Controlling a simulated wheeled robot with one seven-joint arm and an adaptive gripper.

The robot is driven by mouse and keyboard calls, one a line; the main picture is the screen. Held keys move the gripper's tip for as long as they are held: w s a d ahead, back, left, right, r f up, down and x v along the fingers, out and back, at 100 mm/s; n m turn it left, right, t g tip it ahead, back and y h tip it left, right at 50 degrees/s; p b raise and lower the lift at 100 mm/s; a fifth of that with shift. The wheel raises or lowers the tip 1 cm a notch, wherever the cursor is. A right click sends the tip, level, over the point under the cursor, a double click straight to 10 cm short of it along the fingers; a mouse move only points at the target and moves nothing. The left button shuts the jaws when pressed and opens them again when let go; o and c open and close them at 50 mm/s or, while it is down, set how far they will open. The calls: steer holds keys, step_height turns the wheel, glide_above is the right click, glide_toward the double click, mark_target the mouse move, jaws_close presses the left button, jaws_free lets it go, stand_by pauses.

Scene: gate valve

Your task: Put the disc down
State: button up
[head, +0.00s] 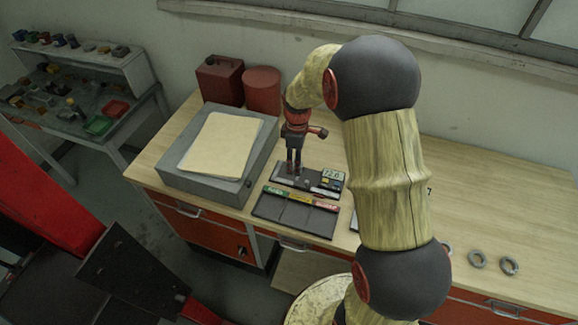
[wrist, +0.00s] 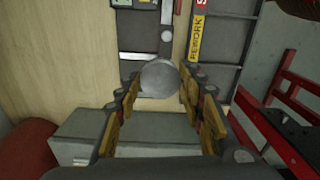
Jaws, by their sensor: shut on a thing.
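The disc (wrist: 160,76) is a plain grey round piece, seen face-on between my fingertips in the wrist view. My gripper (wrist: 160,92) is shut on it, with yellow pads at either side. In the head view my gripper (head: 294,173) points down over the left part of a dark gauge device (head: 294,182) with a small display (head: 332,175). The disc cannot be made out there. The disc overlaps the device in the wrist view; I cannot tell whether it touches it. In front lies a dark sorting tray (head: 290,215) with green, yellow and red labels; the yellow one reads REWORK (wrist: 196,38).
A grey block (head: 180,180) with a cream sheet (head: 222,148) stands left of my gripper. Grey rings (head: 478,259) lie at the right front. The bench's right side (head: 500,210) is mostly clear.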

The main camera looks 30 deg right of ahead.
steer(key=w+f, duration=0.2)
steer(key=f, duration=0.1)
steer(key=w+f, duration=0.3)
steer(key=shift+w+d, duration=0.2)
steer(key=shift+w, duration=0.15)
steer(key=shift+w+f, duration=0.15)
steer(key=shift+f, duration=1.55)
steer(key=shift+f, duration=0.2)
steer(key=o, duration=1.4)
steer(key=shift+o, duration=0.2)
steer(key=shift+r, duration=0.1)
